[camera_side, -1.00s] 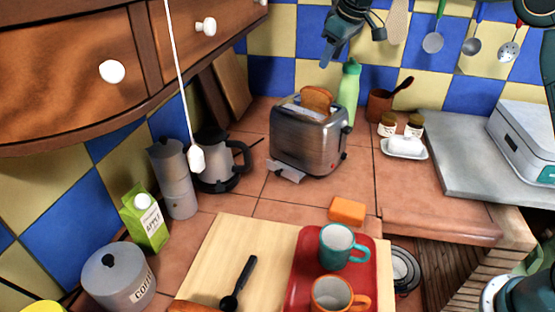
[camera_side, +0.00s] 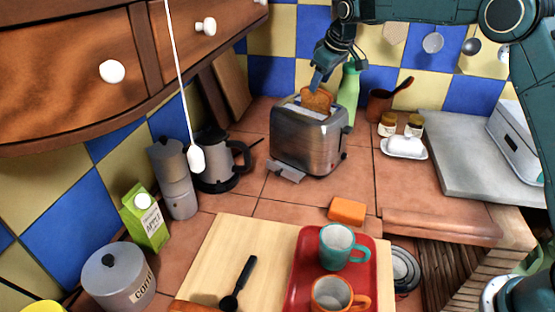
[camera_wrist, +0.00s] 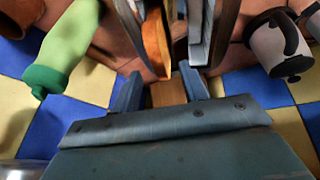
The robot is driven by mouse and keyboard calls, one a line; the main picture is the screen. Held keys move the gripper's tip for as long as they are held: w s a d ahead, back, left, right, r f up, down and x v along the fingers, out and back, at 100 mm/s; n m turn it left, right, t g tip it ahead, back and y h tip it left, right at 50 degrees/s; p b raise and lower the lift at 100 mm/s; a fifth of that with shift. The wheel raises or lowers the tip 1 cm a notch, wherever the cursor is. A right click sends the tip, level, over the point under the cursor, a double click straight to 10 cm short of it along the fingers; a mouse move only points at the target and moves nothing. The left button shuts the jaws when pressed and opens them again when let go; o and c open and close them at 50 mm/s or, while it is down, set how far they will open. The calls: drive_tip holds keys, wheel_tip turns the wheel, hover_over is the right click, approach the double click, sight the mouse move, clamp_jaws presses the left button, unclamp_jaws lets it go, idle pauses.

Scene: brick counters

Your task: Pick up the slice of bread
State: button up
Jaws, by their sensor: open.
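The slice of bread (camera_side: 316,99) stands upright in a slot of the silver toaster (camera_side: 308,138), its upper part sticking out. My gripper (camera_side: 316,84) is open, pointing down just above and at the bread's top edge. In the wrist view the bread (camera_wrist: 156,44) shows edge-on as an orange-brown strip, just beyond and roughly between the two open fingers (camera_wrist: 160,88). The toaster's metal walls (camera_wrist: 200,30) run beside it. The bread's lower part is hidden in the toaster. I cannot tell whether a finger touches the bread.
A green bottle (camera_side: 349,88) stands close behind the toaster on the right. A kettle (camera_side: 217,160) stands to the left. An orange sponge-like block (camera_side: 347,210) and a red tray (camera_side: 304,265) with two mugs lie in front. Counter between toaster and block is clear.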

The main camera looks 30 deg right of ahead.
sight(315, 105)
drive_tip(key=shift+x, duration=2.15)
clamp_jaws()
